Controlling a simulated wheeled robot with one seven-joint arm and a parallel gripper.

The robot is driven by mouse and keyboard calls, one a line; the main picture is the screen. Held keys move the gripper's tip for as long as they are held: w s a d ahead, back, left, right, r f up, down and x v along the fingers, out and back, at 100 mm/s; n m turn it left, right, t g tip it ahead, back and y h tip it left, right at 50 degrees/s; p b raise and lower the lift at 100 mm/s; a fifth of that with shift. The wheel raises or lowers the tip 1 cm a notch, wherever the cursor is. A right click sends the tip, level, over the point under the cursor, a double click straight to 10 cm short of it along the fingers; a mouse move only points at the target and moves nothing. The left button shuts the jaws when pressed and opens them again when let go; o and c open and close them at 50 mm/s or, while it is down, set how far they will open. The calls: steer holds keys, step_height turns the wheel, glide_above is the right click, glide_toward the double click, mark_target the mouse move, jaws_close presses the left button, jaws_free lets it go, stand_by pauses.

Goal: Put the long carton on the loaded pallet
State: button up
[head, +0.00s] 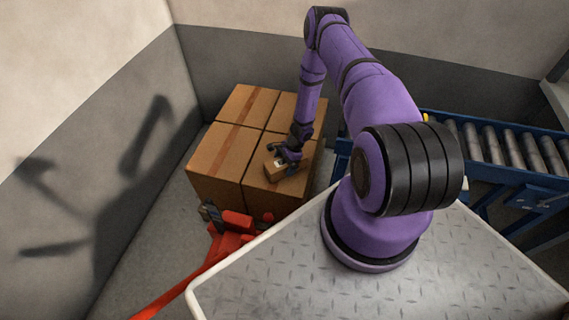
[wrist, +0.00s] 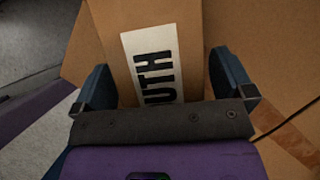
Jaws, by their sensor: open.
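The long carton (head: 272,171) is a small brown box with a white label, lying on top of the near right large carton of the loaded pallet's stack (head: 240,138). The pallet under the stack is hidden. In the wrist view the long carton (wrist: 115,25) shows black letters "UTH" on its label. My gripper (head: 284,156) is right at the long carton, pointing down. In the wrist view my gripper (wrist: 162,78) is open, with one blue finger on each side of the carton. Whether the fingers touch it I cannot tell.
A red wheeled or handled device (head: 236,222) stands on the floor in front of the stack. A blue roller conveyor (head: 505,146) is at the right. Grey walls close in the left and back. The other large carton tops are clear.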

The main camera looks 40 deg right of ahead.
steer(key=shift+r, duration=0.1)
steer(key=v, duration=1.2)
steer(key=shift+r, duration=0.1)
steer(key=w+a+r+n, duration=0.2)
steer(key=w+r+n, duration=0.1)
steer(key=r, duration=0.8)
steer(key=w+a+r+n, duration=0.15)
steer(key=w+r, duration=0.25)
steer(key=r, duration=0.7)
steer(key=s+a+r+n+t+h, duration=0.1)
steer(key=s+a+r+n, duration=0.15)
steer(key=r, duration=0.85)
steer(key=s+a+r+n+h, duration=0.1)
steer(key=a+r+n, duration=0.25)
steer(key=r, duration=0.65)
steer(key=s+a+r+n+t+h, duration=0.1)
steer(key=s+a+r+n, duration=0.3)
steer(key=s+r, duration=0.6)
steer(key=s+a+r+n+t+h, duration=0.1)
steer(key=s+a+r+n, duration=0.3)
steer(key=s+r, duration=0.6)
steer(key=s+a+r+t+h, duration=0.1)
steer(key=s, duration=0.8)
steer(key=shift+s+a+r+n+t, duration=0.25)
steer(key=shift+a+r+n+t, duration=0.05)
steer(key=shift+r+n, duration=0.15)
